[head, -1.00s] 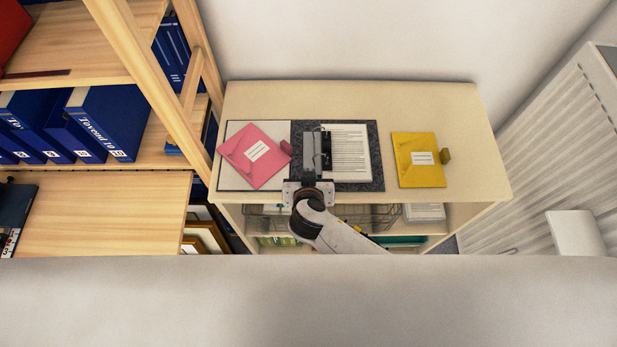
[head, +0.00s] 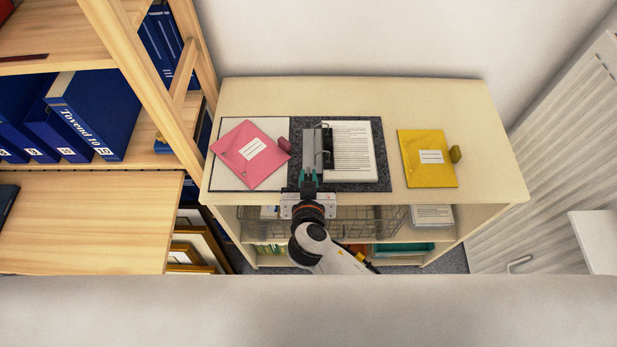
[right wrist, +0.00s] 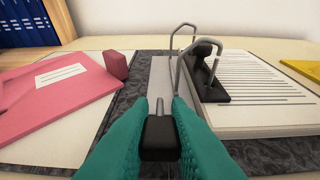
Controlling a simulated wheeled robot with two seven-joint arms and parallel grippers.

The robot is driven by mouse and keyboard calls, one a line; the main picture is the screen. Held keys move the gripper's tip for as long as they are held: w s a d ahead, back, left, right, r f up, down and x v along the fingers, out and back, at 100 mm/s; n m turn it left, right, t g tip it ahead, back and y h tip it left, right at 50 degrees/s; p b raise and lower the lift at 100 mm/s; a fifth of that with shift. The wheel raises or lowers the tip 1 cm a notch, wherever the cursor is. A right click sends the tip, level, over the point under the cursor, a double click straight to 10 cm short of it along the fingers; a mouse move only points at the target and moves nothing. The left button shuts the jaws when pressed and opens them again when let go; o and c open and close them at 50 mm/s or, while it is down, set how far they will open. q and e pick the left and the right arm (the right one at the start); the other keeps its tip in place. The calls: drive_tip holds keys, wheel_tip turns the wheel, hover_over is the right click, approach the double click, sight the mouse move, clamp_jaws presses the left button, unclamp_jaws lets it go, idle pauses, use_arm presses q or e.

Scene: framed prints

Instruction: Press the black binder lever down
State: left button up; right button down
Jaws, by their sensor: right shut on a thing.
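The black binder (head: 360,187) lies open on top of the low cabinet, with printed sheets (head: 349,150) on its right side. Its metal arches (right wrist: 184,40) stand up from a black base plate (right wrist: 215,92). My right gripper (head: 308,178) is at the binder's front edge. In the right wrist view its teal fingers (right wrist: 160,133) are shut on the lever's black end (right wrist: 159,140); a short metal stem shows ahead of it. The lever's hinge is not clear. My left gripper is not in view.
A pink folder (head: 249,154) lies on the binder's left side, close to the gripper. A yellow folder (head: 428,158) lies to the right. The cabinet top (head: 470,130) is bare at its right end. A wooden shelf with blue binders (head: 97,112) stands left.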

drive_tip(key=c, duration=1.4)
unclamp_jaws()
drive_tip(key=shift+o, duration=0.2)
drive_tip(key=b+v, duration=0.1)
drive_tip(key=v, duration=1.1)
drive_tip(key=shift+b, duration=0.35)
drive_tip(key=shift+f, duration=0.1)
